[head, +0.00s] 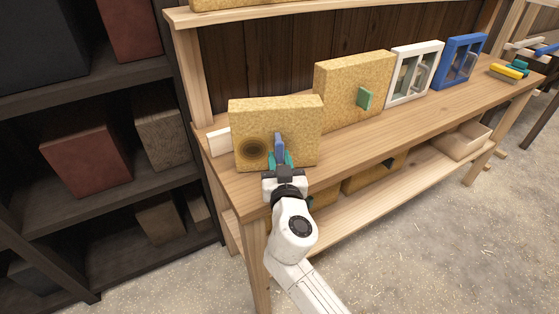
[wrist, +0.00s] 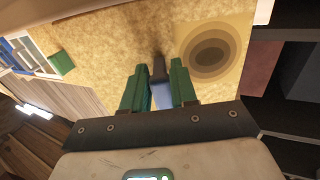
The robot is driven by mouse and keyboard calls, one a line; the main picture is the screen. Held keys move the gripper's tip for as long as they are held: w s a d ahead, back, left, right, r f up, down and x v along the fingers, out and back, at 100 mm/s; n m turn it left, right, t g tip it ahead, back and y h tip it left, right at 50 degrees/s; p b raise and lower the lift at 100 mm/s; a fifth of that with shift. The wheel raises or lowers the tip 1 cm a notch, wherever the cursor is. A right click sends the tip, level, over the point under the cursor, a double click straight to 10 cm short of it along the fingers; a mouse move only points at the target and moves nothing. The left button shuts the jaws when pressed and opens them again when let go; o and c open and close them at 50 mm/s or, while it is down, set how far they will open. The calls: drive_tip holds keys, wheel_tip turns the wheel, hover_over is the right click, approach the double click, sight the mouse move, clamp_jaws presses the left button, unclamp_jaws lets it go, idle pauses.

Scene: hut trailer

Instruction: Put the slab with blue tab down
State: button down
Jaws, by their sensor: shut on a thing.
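The slab with the blue tab (head: 297,115) is a tan, cork-like block with a dark ringed round mark on its left part in the head view. It stands upright at the left end of the wooden bench, and I cannot tell whether its bottom edge touches the top. My gripper (head: 281,160) is in front of it, shut on the blue tab (head: 279,146). In the wrist view the green fingers (wrist: 159,88) sit on both sides of the blue tab (wrist: 161,92), and the slab (wrist: 120,50) fills much of the picture. The slab's back is hidden.
The bench top (head: 385,135) is clear in front. A similar slab with a green tab (head: 345,90) stands close to the right. Beyond it are a white frame (head: 393,97) and a blue frame (head: 449,79). A white block (head: 219,142) is at the left. A dark shelf (head: 95,190) stands left.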

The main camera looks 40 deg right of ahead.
drive_tip(key=shift+f, duration=0.1)
drive_tip(key=c, duration=0.9)
unclamp_jaws()
drive_tip(key=shift+a, duration=0.1)
drive_tip(key=b+v, duration=0.3)
drive_tip(key=v, duration=0.8)
drive_tip(key=s+d+f+g+y, duration=0.35)
drive_tip(key=s+f+g, duration=0.45)
drive_tip(key=f, duration=0.5)
drive_tip(key=s+a+f+n+g+y, duration=0.1)
drive_tip(key=s+a+f+n+y, duration=0.1)
drive_tip(key=s+f, duration=0.1)
drive_tip(key=s+a+f+n+g+y, duration=0.2)
drive_tip(key=s+a+f+n+y, duration=0.1)
drive_tip(key=s, duration=0.2)
drive_tip(key=s+a+f+n+g+y, duration=0.2)
drive_tip(key=s+f, duration=0.2)
drive_tip(key=shift+s+a+y, duration=0.25)
drive_tip(key=shift+s+y, duration=0.05)
drive_tip(key=shift+y, duration=0.05)
